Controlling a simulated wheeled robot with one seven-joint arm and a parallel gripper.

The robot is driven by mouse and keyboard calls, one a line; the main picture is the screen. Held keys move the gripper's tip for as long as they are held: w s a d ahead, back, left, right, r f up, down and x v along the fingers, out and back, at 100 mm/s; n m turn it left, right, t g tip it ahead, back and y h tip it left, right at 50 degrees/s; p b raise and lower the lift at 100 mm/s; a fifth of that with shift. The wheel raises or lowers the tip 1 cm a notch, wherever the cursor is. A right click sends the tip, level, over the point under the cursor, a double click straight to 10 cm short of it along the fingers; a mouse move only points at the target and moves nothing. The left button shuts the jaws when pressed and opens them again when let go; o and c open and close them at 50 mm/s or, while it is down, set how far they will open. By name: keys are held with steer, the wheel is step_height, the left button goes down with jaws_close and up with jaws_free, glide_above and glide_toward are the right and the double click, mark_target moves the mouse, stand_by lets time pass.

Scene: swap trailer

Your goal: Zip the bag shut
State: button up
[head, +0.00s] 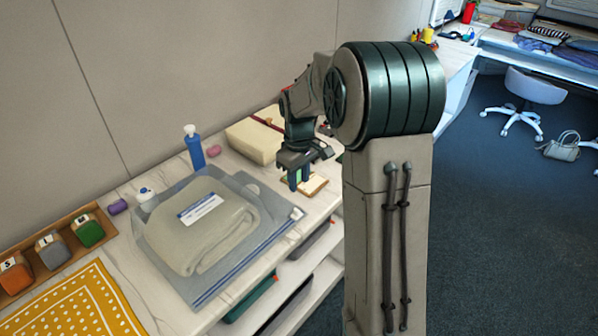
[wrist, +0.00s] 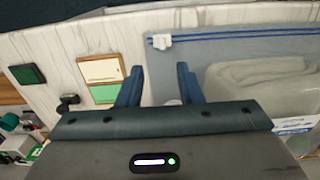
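A clear zip bag (head: 167,262) lies flat on the marble counter with a folded cream towel (head: 215,240) and a white-and-blue label inside. A blue zip track (head: 245,264) runs along its front edge. A small white slider (head: 297,213) sits at the track's right end. In the wrist view the slider (wrist: 158,40) sits at the left end of the blue track (wrist: 240,35). My gripper (head: 299,181) is above the counter, beyond the slider and apart from it. In the wrist view my gripper (wrist: 160,85) has its two blue fingers spread, with nothing between them.
A blue bottle (head: 194,150) and a cream box (head: 254,140) stand behind the bag. A small wood-edged pad (head: 316,187) lies near my gripper. A yellow dotted cloth (head: 75,305) and a tray of coloured blocks (head: 48,252) are at left. Shelves are below the counter.

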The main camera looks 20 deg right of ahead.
steer(key=shift+r, duration=1.35)
steer(key=s+a+r+m+t, duration=0.1)
steer(key=s+a+r+m, duration=0.1)
steer(key=s, duration=1)
steer(key=s+a+r+m+t, duration=0.2)
steer(key=s+r+m, duration=0.1)
steer(key=s, duration=0.9)
steer(key=shift+s+m, duration=0.4)
steer(key=shift+m, duration=0.3)
steer(key=shift+r, duration=0.1)
